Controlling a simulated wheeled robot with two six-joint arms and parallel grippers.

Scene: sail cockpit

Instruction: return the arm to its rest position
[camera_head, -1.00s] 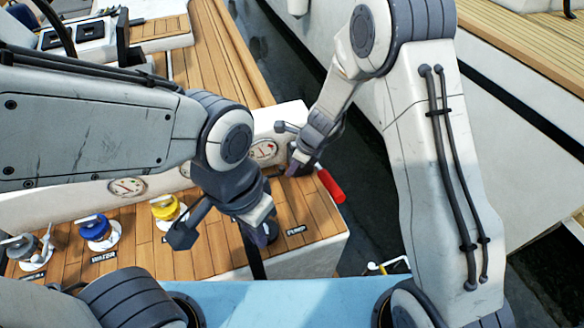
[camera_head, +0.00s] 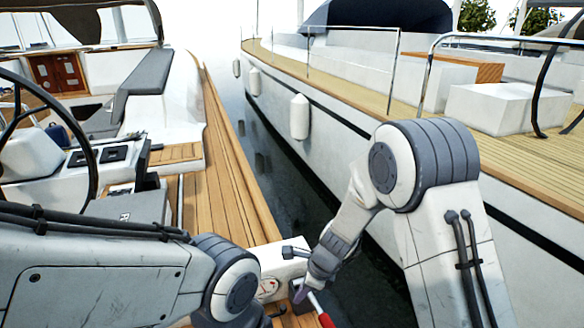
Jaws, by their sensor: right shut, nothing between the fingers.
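My right arm comes up from the lower right and bends down at its elbow. Its gripper (camera_head: 301,288) is low in the middle of the view, shut and empty, close to a red-ended handle (camera_head: 326,320). I cannot tell whether it touches the handle. My left arm (camera_head: 110,265) reaches in from the lower left. Its gripper is below the picture edge and hidden.
A white panel with a round gauge (camera_head: 268,287) stands between the arms. A steering wheel (camera_head: 45,135) and console are at left. A wooden side deck (camera_head: 215,190) runs away from me. Beyond a strip of water (camera_head: 280,170) lies another white boat (camera_head: 345,125) with fenders.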

